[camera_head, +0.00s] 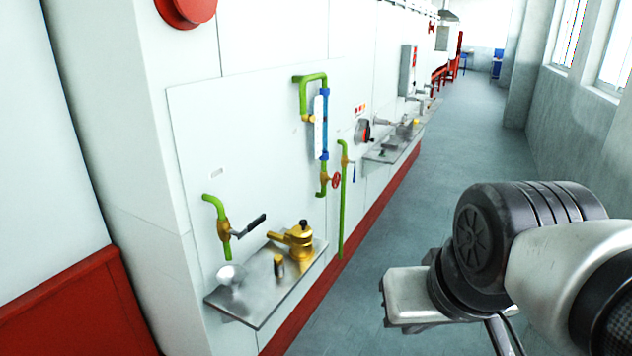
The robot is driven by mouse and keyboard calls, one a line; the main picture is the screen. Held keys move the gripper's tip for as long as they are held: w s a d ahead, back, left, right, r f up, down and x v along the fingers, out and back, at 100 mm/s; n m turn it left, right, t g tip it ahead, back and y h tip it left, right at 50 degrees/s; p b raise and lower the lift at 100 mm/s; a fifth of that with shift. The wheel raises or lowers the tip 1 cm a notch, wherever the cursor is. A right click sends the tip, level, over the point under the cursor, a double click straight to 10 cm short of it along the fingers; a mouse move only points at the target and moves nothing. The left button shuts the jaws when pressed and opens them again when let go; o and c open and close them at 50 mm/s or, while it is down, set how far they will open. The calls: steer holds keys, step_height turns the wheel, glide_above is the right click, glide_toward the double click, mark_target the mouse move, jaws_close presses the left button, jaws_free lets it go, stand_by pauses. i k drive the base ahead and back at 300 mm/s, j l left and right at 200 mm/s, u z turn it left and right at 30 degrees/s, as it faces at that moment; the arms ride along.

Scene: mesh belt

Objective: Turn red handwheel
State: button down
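The small red handwheel (336,181) sits on a brass valve at the lower end of a green and blue pipe (324,130) on the white wall panel. It is seen nearly edge-on. My arm comes in from the lower right, and what looks like my gripper (408,297) is a pale block at its end, over the floor. It is apart from the handwheel, to its right and lower in the picture. Its fingers cannot be made out, so I cannot tell whether it is open or shut.
A green pipe (343,210) stands close to the handwheel's right. A black lever valve (249,226) is at lower left, above a metal shelf (255,309) holding brass fittings (296,240). A larger red disc (186,8) is at the top. The corridor floor (465,150) is clear.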

mark_target(334, 180)
steer(key=i+l+u, duration=0.35)
steer(key=i+l, duration=2.25)
